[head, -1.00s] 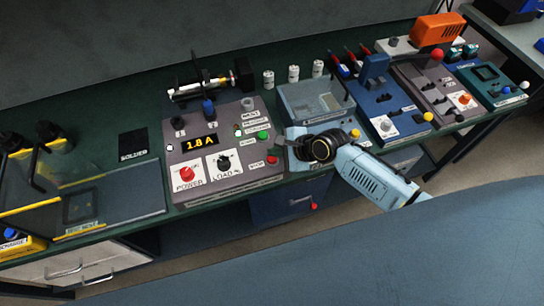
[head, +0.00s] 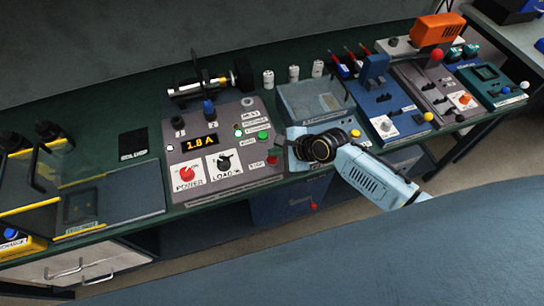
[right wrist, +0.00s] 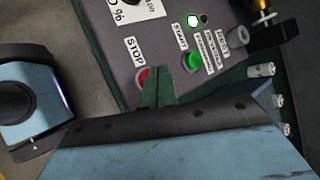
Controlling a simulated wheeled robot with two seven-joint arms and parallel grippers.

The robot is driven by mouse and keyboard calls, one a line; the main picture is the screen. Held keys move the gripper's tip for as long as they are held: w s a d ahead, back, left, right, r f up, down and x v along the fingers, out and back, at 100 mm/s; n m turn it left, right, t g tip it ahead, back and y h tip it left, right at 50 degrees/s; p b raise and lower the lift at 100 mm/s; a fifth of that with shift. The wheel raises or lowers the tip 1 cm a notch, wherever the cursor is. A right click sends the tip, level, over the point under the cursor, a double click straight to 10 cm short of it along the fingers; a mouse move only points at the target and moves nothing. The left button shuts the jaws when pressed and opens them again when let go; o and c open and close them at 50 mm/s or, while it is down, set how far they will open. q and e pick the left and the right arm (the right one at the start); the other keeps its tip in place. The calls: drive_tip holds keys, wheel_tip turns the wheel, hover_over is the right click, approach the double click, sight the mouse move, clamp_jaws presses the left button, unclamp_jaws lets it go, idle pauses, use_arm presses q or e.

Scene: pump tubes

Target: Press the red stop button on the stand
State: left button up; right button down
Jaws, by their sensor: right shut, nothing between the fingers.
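The red stop button (head: 272,160) is at the right front corner of the grey panel stand (head: 215,138), beside its STOP label. In the right wrist view the red button (right wrist: 143,76) shows next to my right gripper's dark green fingers (right wrist: 158,78), which cover part of it. The fingers are shut with nothing between them. In the head view my right gripper (head: 286,143) is just right of the button. I cannot tell whether the fingertips touch the button. My left gripper is not in view.
A green button (head: 263,135) and small lamps sit behind the stop button. A red POWER knob (head: 186,173) and a black LOAD knob (head: 224,162) are to the left. A pump (head: 205,85) stands behind the panel. A blue stand (head: 385,105) is to the right.

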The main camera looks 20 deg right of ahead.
sight(276, 160)
drive_tip(key=shift+f, duration=0.45)
drive_tip(key=shift+f+b, duration=0.35)
drive_tip(key=shift+f, duration=0.3)
idle(0.7)
drive_tip(key=shift+r, duration=0.1)
drive_tip(key=shift+r+p, duration=1)
drive_tip(key=shift+p, duration=0.3)
wheel_tip(276, 160, up, 3)
drive_tip(key=p, duration=0.3)
drive_tip(key=shift+r+p, duration=0.55)
drive_tip(key=shift+r, duration=0.5)
